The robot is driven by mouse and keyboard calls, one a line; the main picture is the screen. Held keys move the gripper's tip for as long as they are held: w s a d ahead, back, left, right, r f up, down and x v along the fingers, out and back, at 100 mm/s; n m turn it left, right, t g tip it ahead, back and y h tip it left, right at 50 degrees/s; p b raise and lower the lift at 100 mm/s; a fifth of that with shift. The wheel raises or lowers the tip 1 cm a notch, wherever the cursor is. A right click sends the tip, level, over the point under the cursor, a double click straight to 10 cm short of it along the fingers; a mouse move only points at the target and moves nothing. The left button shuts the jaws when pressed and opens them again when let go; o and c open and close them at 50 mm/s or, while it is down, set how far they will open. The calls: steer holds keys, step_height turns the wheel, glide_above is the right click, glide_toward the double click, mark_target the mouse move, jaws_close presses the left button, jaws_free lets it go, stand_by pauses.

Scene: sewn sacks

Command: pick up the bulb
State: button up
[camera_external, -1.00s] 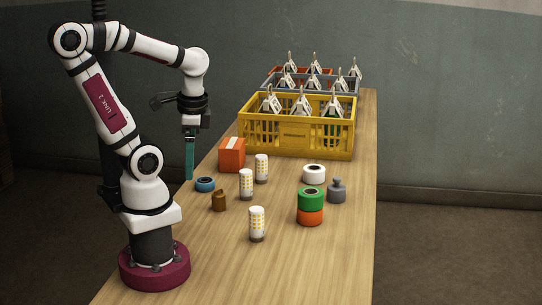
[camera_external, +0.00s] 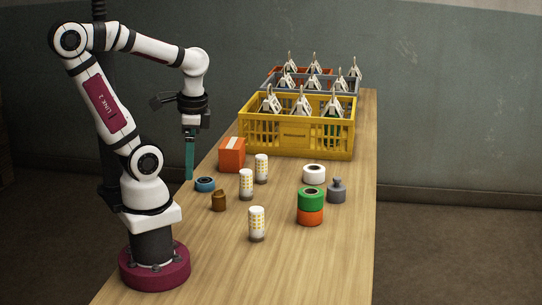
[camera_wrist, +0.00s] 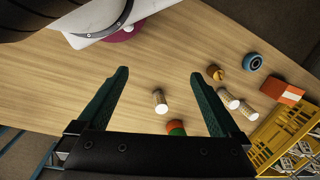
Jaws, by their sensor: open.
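Three bulbs stand upright on the table, white cylinders with yellow grid patches. The nearest bulb (camera_external: 257,225) stands apart toward the front; a second bulb (camera_external: 246,185) and a third bulb (camera_external: 261,168) stand close together behind it. In the wrist view the lone bulb (camera_wrist: 160,101) shows between the fingers in the picture, well below them; the other two, one bulb (camera_wrist: 229,99) and another bulb (camera_wrist: 247,111), lie beyond the right finger. My gripper (camera_external: 189,178) is open and empty, pointing down at the table's left side; its green fingers (camera_wrist: 159,75) are spread.
A blue tape roll (camera_external: 205,184), brown jar (camera_external: 218,201) and orange box (camera_external: 231,155) lie near the bulbs. Right are a green roll (camera_external: 311,198) stacked on an orange roll (camera_external: 310,216), a white roll (camera_external: 314,173) and a grey weight (camera_external: 336,191). A yellow crate (camera_external: 297,145) stands behind.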

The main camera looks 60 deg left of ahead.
mark_target(257, 215)
steer(key=shift+c, duration=1.4)
steer(key=w+a+f+n+g+h, duration=0.2)
steer(key=w+f+n+g+h, duration=0.2)
steer(key=w+n+h, duration=0.75)
steer(key=w+a+f+n+t+h, duration=0.2)
steer(key=a+f+n+t+h, duration=0.3)
steer(key=a+f+n+t, duration=0.65)
steer(key=d+f+n+g, duration=0.1)
steer(key=d, duration=0.4)
steer(key=w+d+n+g, duration=0.1)
steer(key=d+g, duration=0.1)
steer(key=d, duration=0.4)
steer(key=w+d+f+g, duration=0.1)
steer(key=d, duration=0.5)
steer(key=shift+f+n+g, duration=0.25)
steer(key=shift+f+n, duration=0.1)
steer(key=shift+n, duration=0.05)
